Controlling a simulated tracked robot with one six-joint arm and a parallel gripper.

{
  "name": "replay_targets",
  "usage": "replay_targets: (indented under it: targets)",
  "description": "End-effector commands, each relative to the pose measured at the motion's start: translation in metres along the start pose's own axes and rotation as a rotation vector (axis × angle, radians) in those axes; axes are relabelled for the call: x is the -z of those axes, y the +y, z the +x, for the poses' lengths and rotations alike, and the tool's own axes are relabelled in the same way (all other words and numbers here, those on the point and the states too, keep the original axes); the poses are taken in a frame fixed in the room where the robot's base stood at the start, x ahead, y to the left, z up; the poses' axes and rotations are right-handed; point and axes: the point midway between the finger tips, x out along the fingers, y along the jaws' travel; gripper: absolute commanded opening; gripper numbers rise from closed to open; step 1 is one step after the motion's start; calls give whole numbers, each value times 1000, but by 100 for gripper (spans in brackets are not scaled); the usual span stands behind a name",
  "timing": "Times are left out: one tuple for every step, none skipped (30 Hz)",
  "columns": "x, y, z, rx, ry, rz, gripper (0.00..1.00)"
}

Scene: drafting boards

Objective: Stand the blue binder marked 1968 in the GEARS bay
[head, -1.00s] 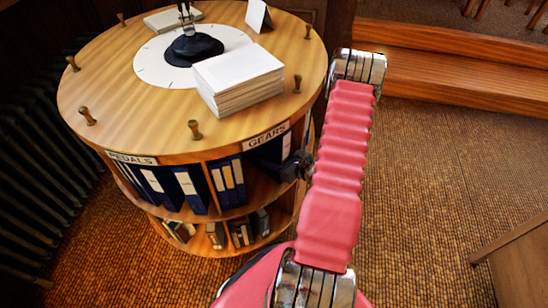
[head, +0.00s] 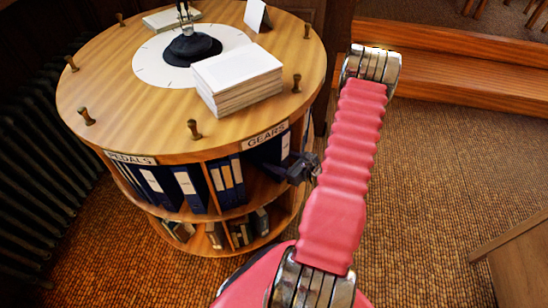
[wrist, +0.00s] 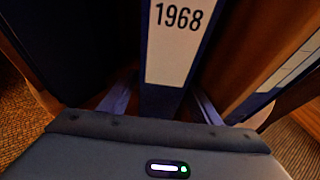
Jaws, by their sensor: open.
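The blue binder marked 1968 (wrist: 178,45) stands upright in the wrist view, its white label facing me. In the head view, a blue binder with a white label (head: 285,146) stands in the bay under the GEARS sign (head: 266,137); its number cannot be read there. My gripper (head: 279,169) is at the front of that bay. In the wrist view my gripper (wrist: 163,100) is open, with one finger at each side of the binder's lower spine. I see small gaps beside the fingers, and the binder's back is hidden in the dark bay.
The round wooden stand (head: 110,85) has a paper stack (head: 238,78) and several pegs on top. The PEDALS bay (head: 132,158) and its neighbour hold blue binders. A radiator (head: 40,170) is at left. A wooden piece (head: 515,255) stands at lower right, with bare floor between.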

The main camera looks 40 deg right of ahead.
Motion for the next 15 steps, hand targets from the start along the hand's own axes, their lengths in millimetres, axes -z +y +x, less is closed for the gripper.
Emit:
replay_targets:
  targets:
    - [0,-1,-8,3,0,1,58]
    - [0,-2,-13,3,0,2,58]
    - [0,-1,-19,4,0,2,58]
    - [0,-1,-23,3,0,1,58]
    - [0,-2,-27,4,0,2,58]
    - [0,-2,-33,4,0,2,58]
    - [0,-1,-37,3,0,2,58]
    - [0,-1,-41,4,0,3,58]
    - [0,-2,-47,4,0,2,58]
    - [0,-1,-51,3,0,1,58]
    - [0,-2,-55,4,0,1,58]
    - [0,-1,-60,4,0,2,58]
    - [0,-1,-64,3,0,2,58]
    - [0,-1,-68,4,0,2,58]
    - [0,-1,-72,3,0,2,58]
